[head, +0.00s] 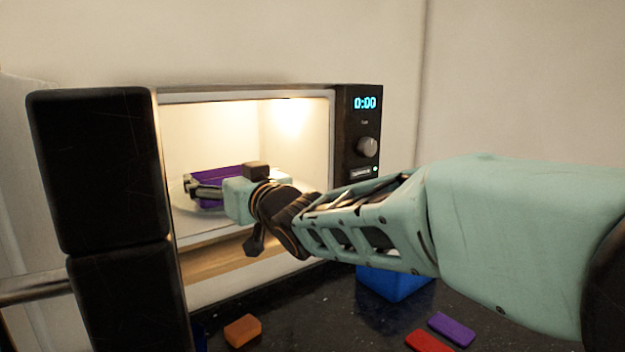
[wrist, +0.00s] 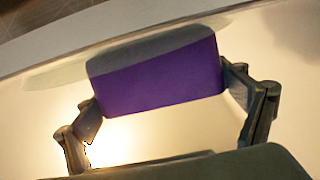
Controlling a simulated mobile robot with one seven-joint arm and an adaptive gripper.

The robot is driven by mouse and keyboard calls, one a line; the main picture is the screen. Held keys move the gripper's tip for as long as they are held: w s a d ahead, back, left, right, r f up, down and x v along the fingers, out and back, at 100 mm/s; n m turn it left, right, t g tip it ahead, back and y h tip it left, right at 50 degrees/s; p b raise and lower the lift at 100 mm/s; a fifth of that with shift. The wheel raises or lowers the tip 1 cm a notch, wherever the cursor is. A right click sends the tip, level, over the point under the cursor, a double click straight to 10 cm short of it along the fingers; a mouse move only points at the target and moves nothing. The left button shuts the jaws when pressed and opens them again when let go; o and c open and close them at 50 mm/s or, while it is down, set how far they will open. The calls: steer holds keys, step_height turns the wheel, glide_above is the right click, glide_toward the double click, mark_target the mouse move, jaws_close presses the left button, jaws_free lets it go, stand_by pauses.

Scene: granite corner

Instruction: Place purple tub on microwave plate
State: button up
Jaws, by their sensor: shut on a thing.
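The purple tub (head: 218,175) is inside the lit, open microwave (head: 245,92), at the microwave plate. The pale round microwave plate (head: 179,196) shows partly behind and beside the tub and my gripper. My gripper (head: 208,192) reaches in through the opening and is shut on the tub. In the wrist view the tub (wrist: 160,78) sits between the two fingers of my gripper (wrist: 165,92), one at each end. Whether the tub's underside touches the plate cannot be told.
The microwave's dark door (head: 100,170) stands open at left. On the dark counter (head: 310,315) lie an orange block (head: 242,330), a red block (head: 428,342) and a purple block (head: 452,329). A blue object (head: 395,284) sits under my arm.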

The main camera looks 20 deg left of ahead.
steer(key=shift+s+d+r, duration=0.1)
steer(key=shift+r, duration=0.1)
steer(key=shift+f, duration=0.25)
steer(key=o, duration=1.2)
steer(key=shift+r, duration=0.1)
steer(key=shift+r, duration=0.15)
steer(key=shift+d, duration=0.1)
